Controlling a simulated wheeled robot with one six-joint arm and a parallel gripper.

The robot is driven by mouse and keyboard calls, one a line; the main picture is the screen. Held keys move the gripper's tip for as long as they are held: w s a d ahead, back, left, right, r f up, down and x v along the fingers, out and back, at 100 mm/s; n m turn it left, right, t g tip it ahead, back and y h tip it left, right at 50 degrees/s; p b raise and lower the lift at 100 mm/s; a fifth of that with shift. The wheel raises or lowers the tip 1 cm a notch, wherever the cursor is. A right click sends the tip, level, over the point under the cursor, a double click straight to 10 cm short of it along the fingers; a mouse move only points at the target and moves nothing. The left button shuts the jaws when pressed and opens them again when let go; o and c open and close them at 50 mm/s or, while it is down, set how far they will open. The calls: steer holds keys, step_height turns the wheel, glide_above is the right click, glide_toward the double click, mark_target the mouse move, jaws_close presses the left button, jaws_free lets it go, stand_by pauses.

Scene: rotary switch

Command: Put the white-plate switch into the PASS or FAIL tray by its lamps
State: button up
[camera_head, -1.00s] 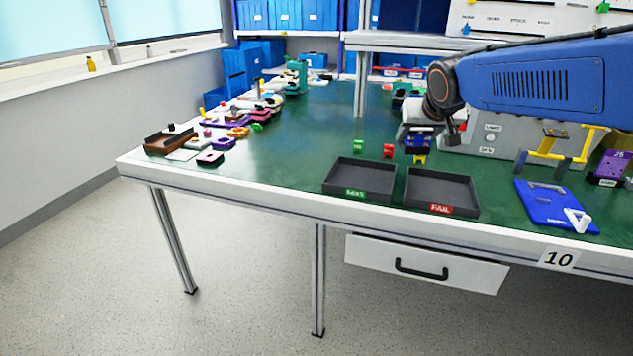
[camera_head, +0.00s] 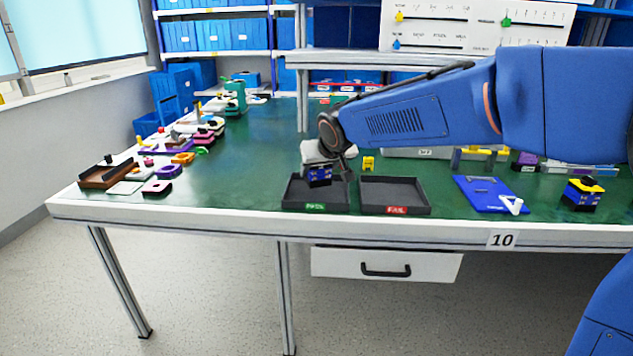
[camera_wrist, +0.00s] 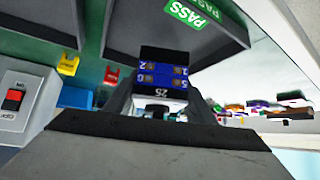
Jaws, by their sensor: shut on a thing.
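My gripper (camera_head: 320,168) is shut on a small blue and black switch (camera_head: 319,177). It holds the switch over the PASS tray (camera_head: 312,206), a dark tray with a green label. The FAIL tray (camera_head: 397,209), with a red label, stands just to the right and looks empty.
A blue plate (camera_head: 487,194) with a white piece lies right of the trays. Another blue and black switch with a yellow top (camera_head: 582,194) stands farther right. A grey box with a red rocker (camera_wrist: 14,98) shows in the wrist view.

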mark_target(318, 180)
steer(key=shift+f, duration=1.85)
steer(key=shift+f, duration=0.1)
steer(key=o, duration=1.2)
steer(key=v, duration=1.2)
steer(key=shift+d, duration=0.1)
